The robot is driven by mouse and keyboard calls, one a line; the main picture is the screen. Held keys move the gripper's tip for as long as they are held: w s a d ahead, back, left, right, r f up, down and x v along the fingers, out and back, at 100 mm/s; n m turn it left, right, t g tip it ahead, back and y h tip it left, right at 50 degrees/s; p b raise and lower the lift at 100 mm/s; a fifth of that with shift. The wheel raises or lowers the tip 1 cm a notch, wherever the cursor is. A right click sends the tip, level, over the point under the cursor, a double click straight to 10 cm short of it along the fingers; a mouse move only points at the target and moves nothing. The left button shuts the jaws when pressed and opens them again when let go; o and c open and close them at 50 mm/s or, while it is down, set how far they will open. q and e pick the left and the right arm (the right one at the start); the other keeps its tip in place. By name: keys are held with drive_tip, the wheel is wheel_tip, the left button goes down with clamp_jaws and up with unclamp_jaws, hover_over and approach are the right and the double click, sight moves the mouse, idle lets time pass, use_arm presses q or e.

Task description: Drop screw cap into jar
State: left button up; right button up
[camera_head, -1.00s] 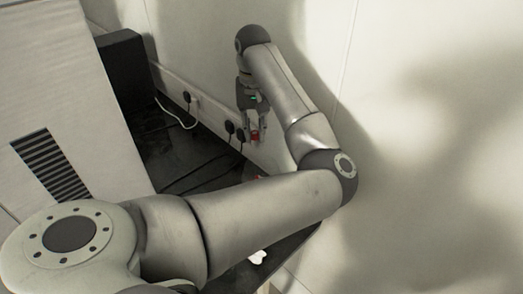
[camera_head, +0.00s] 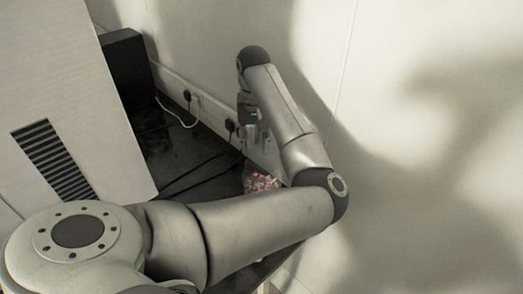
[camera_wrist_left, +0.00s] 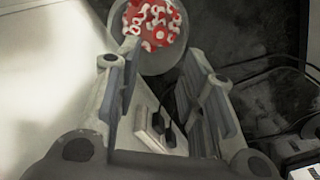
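A clear round jar (camera_head: 262,183) filled with red and white pieces stands on the dark table, partly hidden behind my left arm. Its round top, with the red and white contents, shows at the upper edge of the left wrist view (camera_wrist_left: 152,24). My left gripper (camera_head: 253,134) is above the jar and slightly to its left in the head view. In the wrist view its fingers (camera_wrist_left: 163,76) are apart with nothing held between them. A brighter red piece shows at the top of the jar; I cannot tell whether it is the screw cap. My right gripper is not in view.
The dark tabletop (camera_head: 175,160) has thin black cables lying on it. A black box (camera_head: 124,72) and a large pale panel (camera_head: 85,110) stand at the left. Sockets with plugs (camera_head: 190,98) run along the wall close behind the gripper.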

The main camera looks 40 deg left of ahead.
use_arm(q)
wheel_tip(320, 180, up, 12)
idle(0.8)
drive_tip(key=shift+d+f, duration=0.1)
idle(0.4)
